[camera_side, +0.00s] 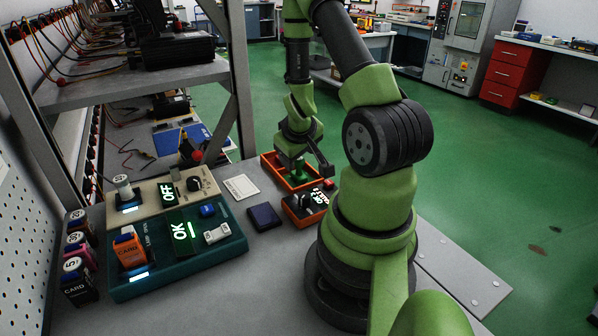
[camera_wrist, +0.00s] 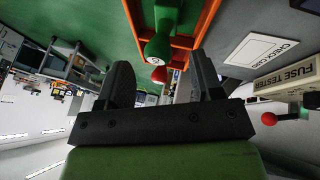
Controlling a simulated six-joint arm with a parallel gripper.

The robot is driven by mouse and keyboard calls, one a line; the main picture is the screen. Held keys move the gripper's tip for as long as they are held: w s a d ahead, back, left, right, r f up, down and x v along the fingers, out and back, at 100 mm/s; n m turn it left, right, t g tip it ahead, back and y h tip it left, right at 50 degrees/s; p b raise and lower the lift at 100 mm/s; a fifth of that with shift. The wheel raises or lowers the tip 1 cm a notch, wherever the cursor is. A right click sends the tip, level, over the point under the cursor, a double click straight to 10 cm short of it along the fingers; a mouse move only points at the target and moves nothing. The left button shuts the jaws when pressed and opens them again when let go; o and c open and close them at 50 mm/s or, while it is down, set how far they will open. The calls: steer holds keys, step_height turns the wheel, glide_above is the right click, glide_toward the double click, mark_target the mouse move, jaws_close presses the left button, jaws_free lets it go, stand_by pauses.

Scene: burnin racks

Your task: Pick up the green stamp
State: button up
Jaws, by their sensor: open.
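The green stamp (camera_wrist: 164,36) stands in an orange tray (camera_wrist: 206,22) in the wrist view, its rounded end towards me. In the side view, the green stamp (camera_side: 299,176) shows low in the orange tray (camera_side: 270,166), partly hidden by my gripper. My gripper (camera_side: 306,164) is over the tray, close above the stamp. In the wrist view, my gripper (camera_wrist: 163,72) has its fingers apart, with the stamp beyond and between them in the picture. Nothing is seen held. Whether a finger touches the stamp cannot be told.
A red rounded knob (camera_wrist: 158,75) shows close to the green stamp. An orange device (camera_side: 303,207) stands in front of the tray. A dark pad (camera_side: 264,217) and a white check card (camera_side: 241,187) lie left. The teal OK tester (camera_side: 180,262) and beige fuse tester (camera_side: 148,200) stand farther left.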

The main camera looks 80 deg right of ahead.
mark_target(299, 160)
steer(key=shift+x, duration=2)
steer(key=shift+s, duration=0.2)
steer(key=shift+a, duration=0.1)
steer(key=c, duration=1)
